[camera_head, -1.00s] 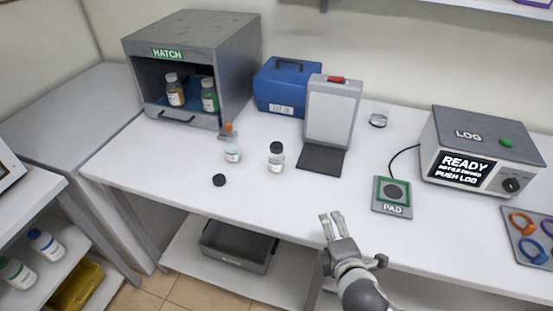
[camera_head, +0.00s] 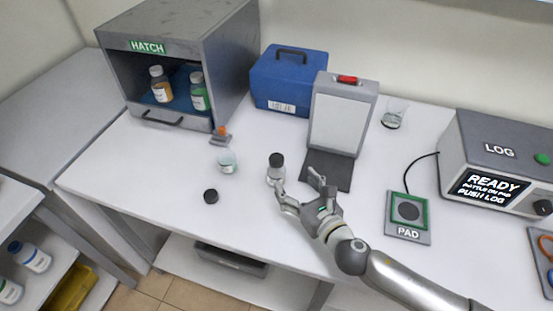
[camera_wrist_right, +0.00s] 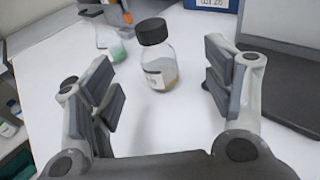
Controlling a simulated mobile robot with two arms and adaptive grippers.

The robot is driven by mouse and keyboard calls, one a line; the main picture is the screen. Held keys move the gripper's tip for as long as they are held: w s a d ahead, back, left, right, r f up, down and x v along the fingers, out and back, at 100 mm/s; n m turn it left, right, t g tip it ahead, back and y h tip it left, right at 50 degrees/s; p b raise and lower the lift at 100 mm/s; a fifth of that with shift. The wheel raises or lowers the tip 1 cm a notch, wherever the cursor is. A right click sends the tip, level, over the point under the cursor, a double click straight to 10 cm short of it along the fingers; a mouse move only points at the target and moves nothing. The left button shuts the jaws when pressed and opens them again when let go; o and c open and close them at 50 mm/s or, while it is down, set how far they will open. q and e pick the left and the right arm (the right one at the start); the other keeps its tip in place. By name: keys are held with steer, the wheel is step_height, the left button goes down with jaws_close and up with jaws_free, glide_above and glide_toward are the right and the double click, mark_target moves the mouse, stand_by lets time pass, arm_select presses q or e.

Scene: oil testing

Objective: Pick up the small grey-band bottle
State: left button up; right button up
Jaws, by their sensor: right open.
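A small clear bottle with a dark cap (camera_head: 276,172) stands upright on the white table. My right gripper (camera_head: 298,184) is open and empty, just to the right and front of this bottle. In the right wrist view its two fingers (camera_wrist_right: 160,88) are spread, and the bottle stands ahead, between them in the picture. My left gripper is not in view.
An uncapped jar with greenish liquid (camera_head: 227,163) and a loose black cap (camera_head: 211,196) are left of the bottle. A clipboard-like panel on a dark base (camera_head: 328,171) stands close at right. The hatch box (camera_head: 228,60), blue case (camera_head: 288,82) and pad (camera_head: 408,225) are farther off.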

mark_target(280, 168)
steer(key=shift+w+a, duration=0.2)
steer(key=shift+w, duration=0.15)
steer(key=x, duration=0.3)
steer(key=shift+a+r+p, duration=0.15)
steer(key=shift+a+p, duration=0.1)
steer(key=shift+p, duration=0.05)
steer(key=shift+w+a, duration=0.15)
steer(key=shift+w, duration=0.3)
steer(key=shift+w+a+p, duration=0.3)
steer(key=shift+w+a, duration=0.1)
steer(key=shift+w, duration=0.2)
steer(key=x, duration=0.3)
steer(key=shift+s+f, duration=0.1)
steer(key=shift+f, duration=0.15)
steer(key=shift+w+a+f, duration=0.1)
steer(key=shift+w+a, duration=0.1)
steer(key=shift+w, duration=0.1)
steer(key=shift+s, duration=0.1)
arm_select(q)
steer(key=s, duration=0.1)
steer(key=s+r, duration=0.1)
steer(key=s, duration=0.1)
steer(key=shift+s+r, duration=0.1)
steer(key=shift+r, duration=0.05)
arm_select(e)
steer(key=c, duration=1.1)
